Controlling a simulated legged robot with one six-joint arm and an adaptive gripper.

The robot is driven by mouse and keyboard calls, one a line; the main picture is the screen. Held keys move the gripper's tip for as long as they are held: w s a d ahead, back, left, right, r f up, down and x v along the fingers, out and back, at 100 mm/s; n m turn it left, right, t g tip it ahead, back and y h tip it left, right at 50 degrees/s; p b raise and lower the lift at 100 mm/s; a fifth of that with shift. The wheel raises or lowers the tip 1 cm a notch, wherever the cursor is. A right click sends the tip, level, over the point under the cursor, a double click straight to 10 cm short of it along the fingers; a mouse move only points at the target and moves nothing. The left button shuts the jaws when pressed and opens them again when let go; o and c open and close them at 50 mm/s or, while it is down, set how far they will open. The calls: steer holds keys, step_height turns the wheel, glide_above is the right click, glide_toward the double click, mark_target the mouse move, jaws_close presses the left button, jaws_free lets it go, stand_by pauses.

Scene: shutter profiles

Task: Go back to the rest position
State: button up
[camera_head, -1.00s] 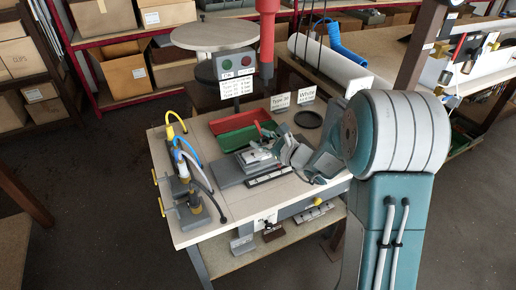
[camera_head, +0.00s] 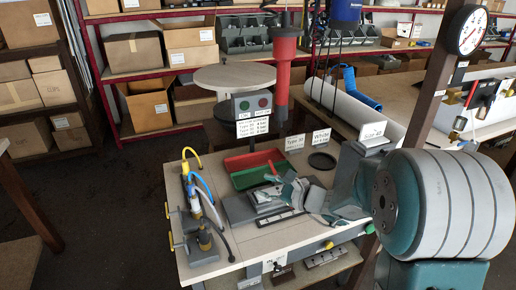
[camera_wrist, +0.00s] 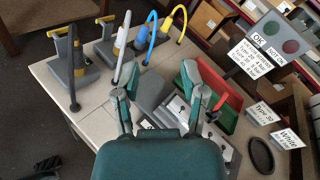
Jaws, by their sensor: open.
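My gripper (camera_wrist: 159,78) is open in the wrist view, its two teal and grey fingers spread apart with nothing seen held between them. In the head view my gripper (camera_head: 297,190) is small and partly hidden by my wrist, over the grey fixture block (camera_head: 238,210) on the workbench. The grey fixture block (camera_wrist: 152,92) lies beneath the fingers in the wrist view, with a light metal part on it. Whether the fingers touch anything cannot be told. My large teal and white arm joint fills the lower right of the head view.
The workbench (camera_head: 215,258) carries a red and green tray (camera_head: 254,167), an OK/not-OK button box (camera_head: 252,104) with signs, and several upright tools with blue and yellow hoses (camera_head: 199,215) at left. A red column (camera_head: 285,65) hangs behind. Dark floor (camera_head: 110,215) lies open at left.

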steer(key=s+a+r+n+g+h, duration=0.1)
steer(key=s+r+n+g+h, duration=0.15)
steer(key=s+n, duration=0.5)
steer(key=s+a+r+n+g+h, duration=0.15)
steer(key=s+n+g, duration=0.3)
steer(key=s, duration=0.55)
steer(key=s+d+r+n+t+h, duration=0.1)
steer(key=s+d+n+t+h, duration=0.1)
steer(key=s+d+n+h, duration=0.6)
steer(key=s+d, duration=0.2)
steer(key=d, duration=0.1)
steer(key=shift+s+d+r+t+h, duration=0.15)
steer(key=shift+s+r+t+h, duration=0.15)
steer(key=shift+r+h, duration=0.1)
